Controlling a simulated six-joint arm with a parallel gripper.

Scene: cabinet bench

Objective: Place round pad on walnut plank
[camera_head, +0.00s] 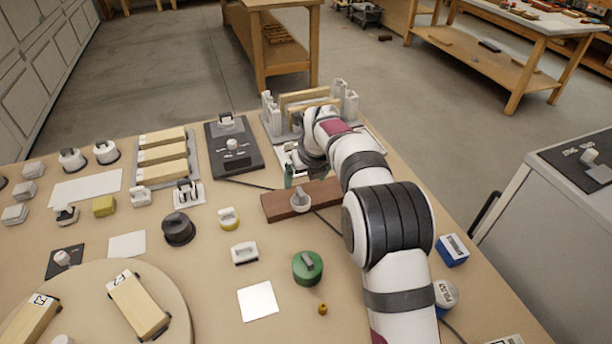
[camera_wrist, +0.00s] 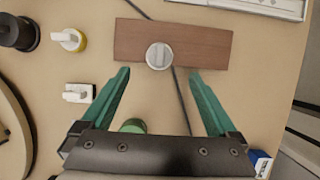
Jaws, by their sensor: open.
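The walnut plank (camera_head: 275,207) is a dark brown board lying on the bench; it also spans the top of the wrist view (camera_wrist: 207,45). A round light-grey pad with a raised grip bar (camera_head: 300,201), which looks like the round pad, sits on the plank near its front edge; in the wrist view this pad (camera_wrist: 159,56) overlaps the plank's lower edge. My gripper (camera_wrist: 158,75) is open, its two green fingers wide apart, with nothing between the tips. The pad is just beyond the fingertips in the wrist view. In the head view my arm hides part of the gripper.
A green round knob (camera_head: 307,268) and a white square (camera_head: 258,301) lie in front of the plank. A yellow-based knob (camera_head: 228,219), white handled block (camera_head: 244,253) and dark round knob (camera_head: 178,229) stand left. A black cable passes by the plank. Blue-and-white box (camera_head: 453,250) is right.

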